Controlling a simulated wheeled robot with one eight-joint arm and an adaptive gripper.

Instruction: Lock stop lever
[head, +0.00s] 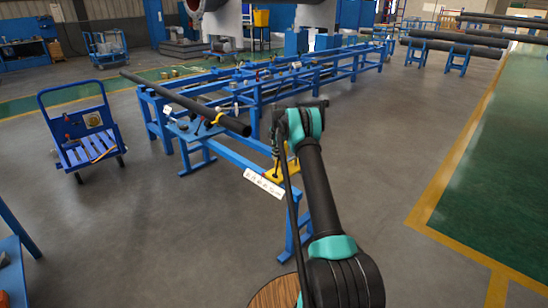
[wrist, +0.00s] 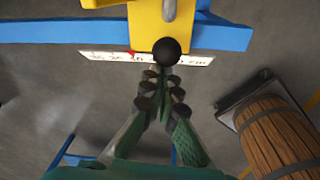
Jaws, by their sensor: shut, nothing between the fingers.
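The stop lever (wrist: 168,10) is a grey rod ending in a black ball knob (wrist: 166,52), at the top middle of the wrist view. It sits on a yellow stop block (wrist: 145,28) on a blue rail. The yellow block also shows in the head view (head: 272,174), partly hidden by my arm. My gripper (wrist: 160,72) is shut and empty, its fingertips just below the knob in the wrist view. I cannot tell whether they touch it. In the head view my gripper is hidden behind my arm.
A white scale strip (wrist: 105,57) with a red mark runs along the blue rail (wrist: 60,30). A wooden barrel (wrist: 278,140) stands at right in the wrist view. A dark pipe (head: 185,103) lies on the blue rack. A blue cart (head: 84,150) stands left. Grey floor is clear at right.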

